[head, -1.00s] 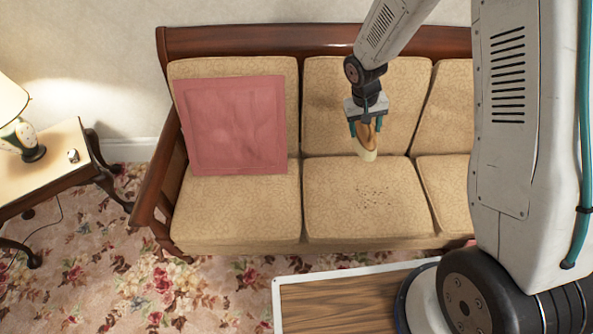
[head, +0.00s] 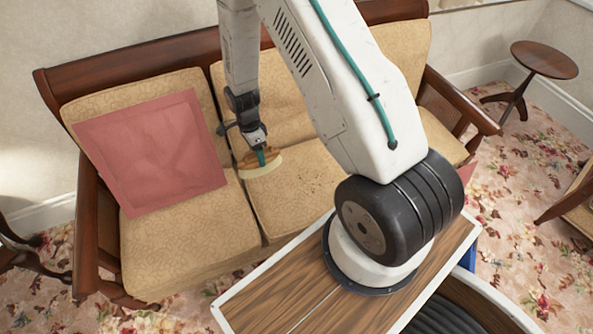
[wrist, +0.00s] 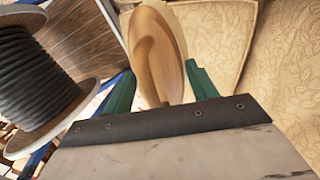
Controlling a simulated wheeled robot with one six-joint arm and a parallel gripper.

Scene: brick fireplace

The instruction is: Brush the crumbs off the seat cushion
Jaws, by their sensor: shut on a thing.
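The middle seat cushion (head: 278,208) of the sofa is tan and patterned. Small dark crumbs (head: 316,184) lie scattered on it, partly beside my arm in the picture. My gripper (head: 262,156) is shut on a brush with a wooden back and pale bristles (head: 261,168). The brush is low over the back left part of the cushion, left of the crumbs; I cannot tell whether the bristles touch. In the wrist view the brush's wooden back (wrist: 156,50) shows between the green fingers. My arm hides part of the sofa's right side.
A pink pillow (head: 152,153) leans against the left backrest. The wooden sofa arms (head: 98,235) stand at both ends. A small round table (head: 543,60) is at the far right. A cable reel (wrist: 38,88) shows in the wrist view.

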